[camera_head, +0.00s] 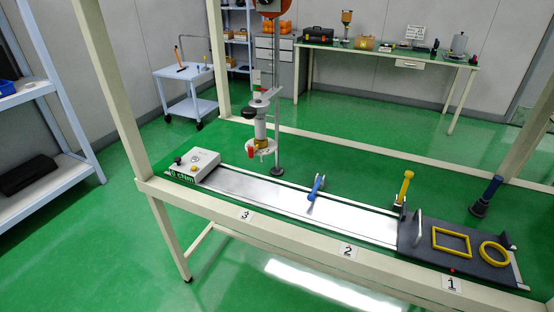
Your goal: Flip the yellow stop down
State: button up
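The yellow stop (406,187) stands on the far side of the long metal track (265,191), near the dark plate at its right end. Its yellow arm points up, nearly upright, with a rounded top and a dark-and-light bracket at its foot. A blue stop (316,187) lies farther left on the track, its arm tilted low across the track. A second blue piece (487,196) stands raised at the right on a dark foot. My gripper is not in view.
The dark plate (451,260) holds a yellow square frame (451,230) and a yellow ring (495,243), with an upright light handle (418,228) at its left. A control box (195,165) sits at the track's left end. A stand with a hanging device (261,130) rises behind. Frame posts flank the track.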

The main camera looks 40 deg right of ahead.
aim_at(409, 174)
jog(key=z, duration=1.7)
